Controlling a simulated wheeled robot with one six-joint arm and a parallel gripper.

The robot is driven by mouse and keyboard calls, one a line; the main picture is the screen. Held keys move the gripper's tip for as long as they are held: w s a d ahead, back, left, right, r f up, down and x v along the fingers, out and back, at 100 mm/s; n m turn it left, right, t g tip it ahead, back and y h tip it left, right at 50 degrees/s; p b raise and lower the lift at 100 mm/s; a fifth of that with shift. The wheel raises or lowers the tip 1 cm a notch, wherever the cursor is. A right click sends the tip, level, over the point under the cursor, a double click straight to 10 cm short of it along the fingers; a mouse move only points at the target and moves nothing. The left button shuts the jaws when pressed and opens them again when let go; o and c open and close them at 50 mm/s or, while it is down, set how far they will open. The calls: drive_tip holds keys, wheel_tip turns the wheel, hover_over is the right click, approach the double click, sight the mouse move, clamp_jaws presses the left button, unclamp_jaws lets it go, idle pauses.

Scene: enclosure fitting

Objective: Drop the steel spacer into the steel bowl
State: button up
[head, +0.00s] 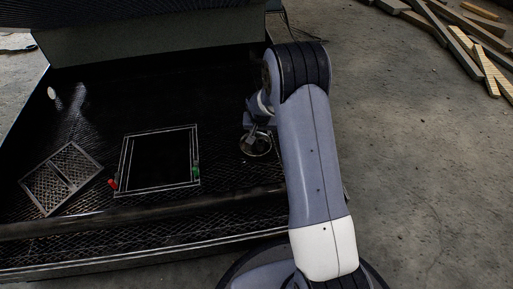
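The steel bowl (263,152) is a small, round, shiny dish on the dark floor of the enclosure, right of centre. My gripper (256,136) points down right over the bowl and hides part of its inside. The fingers are small and dark here, so I cannot tell whether they are open or shut. I cannot make out the steel spacer. It may be hidden by the gripper or too small to tell apart from the fingers and the bowl.
A dark bar (120,213) runs along the enclosure's front. Inside are a pale-outlined square frame (124,160) with a red piece (112,184) and a green piece (196,171) at its sides, and a divided metal grid tray (60,178). Timber (450,40) lies far off at right.

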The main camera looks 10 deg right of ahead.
drive_tip(key=shift+o, duration=1.3)
drive_tip(key=shift+r, duration=0.1)
drive_tip(key=p+v, duration=0.4)
drive_tip(key=v, duration=0.6)
drive_tip(key=shift+r, duration=0.3)
drive_tip(key=shift+s, duration=0.15)
drive_tip(key=b+x, duration=0.4)
drive_tip(key=x, duration=0.7)
drive_tip(key=shift+s+f, duration=0.1)
drive_tip(key=shift+f, duration=0.1)
wheel_tip(320, 180, up, 6)
drive_tip(key=p, duration=0.3)
